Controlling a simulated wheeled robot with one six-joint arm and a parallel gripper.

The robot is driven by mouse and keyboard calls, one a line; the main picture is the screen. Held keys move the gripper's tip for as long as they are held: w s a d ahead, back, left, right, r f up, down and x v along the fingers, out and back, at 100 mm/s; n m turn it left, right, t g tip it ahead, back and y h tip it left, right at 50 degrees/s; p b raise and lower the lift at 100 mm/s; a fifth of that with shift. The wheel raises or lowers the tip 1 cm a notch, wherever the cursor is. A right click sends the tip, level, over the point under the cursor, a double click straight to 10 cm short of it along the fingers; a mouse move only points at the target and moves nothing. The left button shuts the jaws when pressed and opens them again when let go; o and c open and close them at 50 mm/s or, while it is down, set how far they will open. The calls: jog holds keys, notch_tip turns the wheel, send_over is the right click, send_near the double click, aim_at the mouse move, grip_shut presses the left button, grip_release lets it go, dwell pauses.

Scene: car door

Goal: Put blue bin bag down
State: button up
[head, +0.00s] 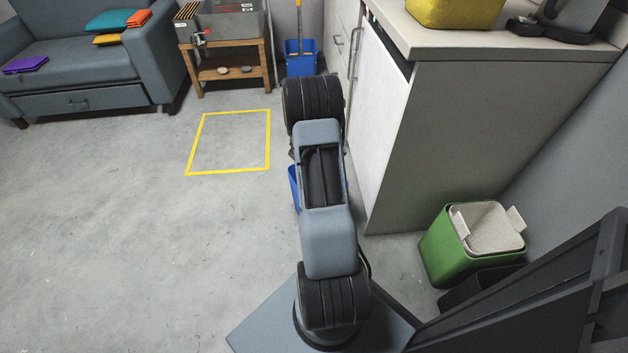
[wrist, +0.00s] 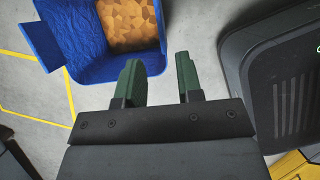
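The blue bin bag (wrist: 88,42) is at the upper left of the wrist view, with an orange-brown filling and a flap on its left side. In the head view only a strip of it (head: 294,187) shows beside my arm. My gripper (wrist: 158,75) has two green fingers spread apart. The left finger overlaps the bag's lower right side, and floor shows between the fingers. I cannot tell whether the finger touches the bag or whether the bag rests on the floor. My fingers are hidden in the head view.
A yellow outlined square (head: 229,142) lies on the floor left of my arm. A counter (head: 480,130) and a green bin (head: 450,255) with a pale liner stand right. A blue mop bucket (head: 300,62) is behind. A dark vented object (wrist: 285,85) is right of my fingers.

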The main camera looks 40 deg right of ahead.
jog(key=w+a+r+m+t, duration=0.2)
jog(key=a+r+m, duration=0.5)
jog(key=a+r, duration=0.9)
jog(key=s+a+r+m+t+y, duration=0.1)
jog(key=s+a+r+m+y, duration=0.1)
jog(key=a, duration=0.6)
jog(key=s+a+r+m+y, duration=0.2)
jog(key=s+a+r+m, duration=0.3)
jog(key=s+a+r, duration=0.2)
jog(key=shift+s+a+r+t, duration=0.2)
jog(key=shift+a+r+t, duration=0.2)
jog(key=shift+a, duration=0.15)
